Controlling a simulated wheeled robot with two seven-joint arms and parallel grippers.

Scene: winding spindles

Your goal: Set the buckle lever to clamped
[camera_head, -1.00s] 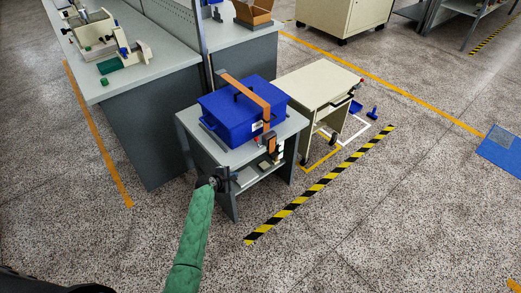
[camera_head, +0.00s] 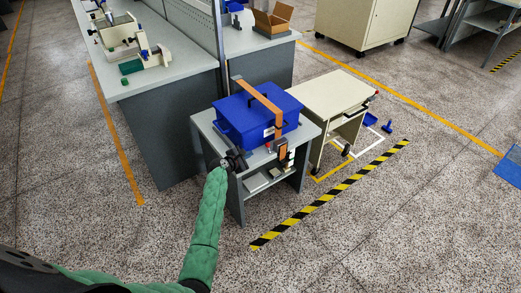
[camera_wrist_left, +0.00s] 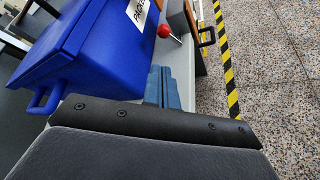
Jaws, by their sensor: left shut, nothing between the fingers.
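A blue lidded box (camera_head: 240,124) sits on a small grey table (camera_head: 204,124) with an orange-brown strap (camera_head: 262,99) across it. The strap runs down to a brown buckle part (camera_head: 280,150) at the table's front edge. A small red knob (camera_head: 268,148), seemingly the buckle lever's end, shows beside it; the red knob (camera_wrist_left: 164,31) also shows in the left wrist view, on a thin metal rod. The lever's exact position is hard to tell. My left gripper (camera_head: 240,160) is shut and empty, left of the knob and apart from it. Its blue-grey fingers (camera_wrist_left: 163,88) point towards the knob. My right gripper is out of view.
A cream trolley (camera_head: 328,95) stands right of the table. A long workbench (camera_head: 170,80) with fixtures is behind on the left. Black-yellow tape (camera_head: 330,195) crosses the floor in front. Open floor lies to the front and right.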

